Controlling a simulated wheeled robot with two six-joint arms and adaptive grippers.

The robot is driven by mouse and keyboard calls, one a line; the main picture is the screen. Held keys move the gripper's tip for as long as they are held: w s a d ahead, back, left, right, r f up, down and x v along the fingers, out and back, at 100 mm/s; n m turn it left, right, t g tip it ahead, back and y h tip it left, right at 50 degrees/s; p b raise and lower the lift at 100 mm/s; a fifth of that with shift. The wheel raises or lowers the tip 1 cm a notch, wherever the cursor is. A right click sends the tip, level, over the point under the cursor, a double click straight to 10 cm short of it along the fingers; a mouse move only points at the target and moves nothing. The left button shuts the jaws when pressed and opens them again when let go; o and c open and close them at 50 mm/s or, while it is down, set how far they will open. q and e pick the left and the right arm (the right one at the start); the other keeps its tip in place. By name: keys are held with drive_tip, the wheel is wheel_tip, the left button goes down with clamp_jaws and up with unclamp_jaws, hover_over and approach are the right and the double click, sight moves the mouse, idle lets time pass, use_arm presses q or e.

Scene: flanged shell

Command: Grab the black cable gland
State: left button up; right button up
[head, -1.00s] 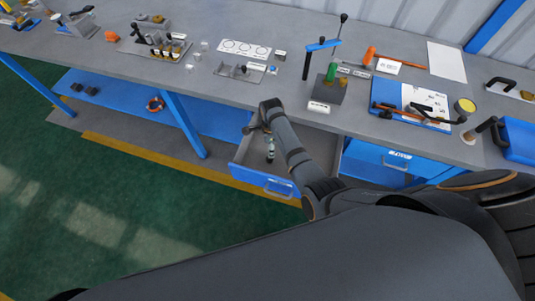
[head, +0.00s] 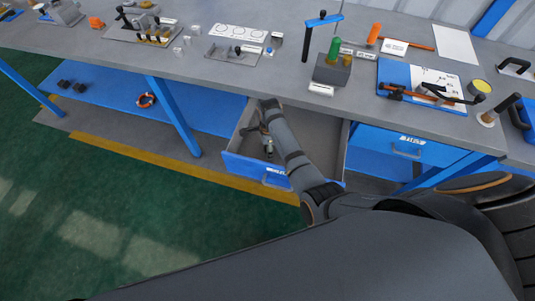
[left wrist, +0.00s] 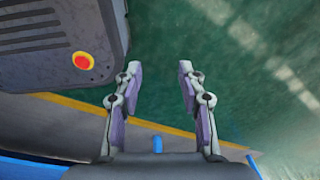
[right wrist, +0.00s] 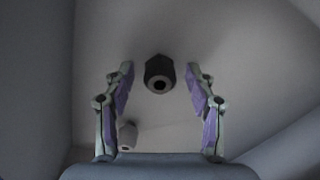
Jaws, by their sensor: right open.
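In the right wrist view, the black cable gland (right wrist: 159,74) lies on the drawer floor, its round hole facing the camera. It is just beyond and between the fingertips of my right gripper (right wrist: 160,78), which is open and does not touch it. In the head view, my right gripper (head: 267,148) is down inside the open drawer (head: 318,128); the gland cannot be made out there. My left gripper (left wrist: 157,72) is open and empty above the green floor in the left wrist view.
A small grey part (right wrist: 127,135) lies near the left finger in the right wrist view. The drawer walls stand close around my right arm. The workbench (head: 225,75) above holds tools and fixtures. A blue lower shelf (head: 110,92) is at left.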

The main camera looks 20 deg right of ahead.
drive_tip(key=shift+f, duration=0.2)
drive_tip(key=shift+c, duration=1.2)
drive_tip(key=c, duration=0.9)
use_arm(q)
drive_tip(key=shift+w+f, duration=0.2)
drive_tip(key=shift+w, duration=0.6)
use_arm(e)
drive_tip(key=shift+r, duration=0.1)
